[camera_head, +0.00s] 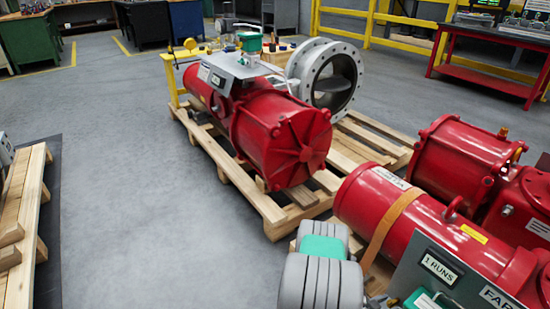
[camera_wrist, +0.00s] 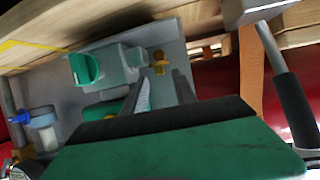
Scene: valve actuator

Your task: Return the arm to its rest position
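My gripper (camera_wrist: 162,82) shows in the wrist view, with a green body and two dark fingers standing apart. Nothing is visibly held between the fingers. It is over a grey panel (camera_wrist: 195,32) that carries a grey valve body with a green knob (camera_wrist: 84,68) and a small brass fitting (camera_wrist: 158,62). The fitting appears beyond the fingertips; I cannot tell whether they touch it. In the head view my grey and green arm link is at the bottom, beside the near red actuator (camera_head: 400,212); the gripper itself cannot be made out there.
A red actuator (camera_head: 265,125) and a grey flanged valve (camera_head: 325,78) rest on a wooden pallet (camera_head: 245,187). Another pallet (camera_head: 22,215) lies at the left. A red table (camera_head: 490,65) stands at the back right. Grey floor (camera_head: 115,165) is clear between the pallets.

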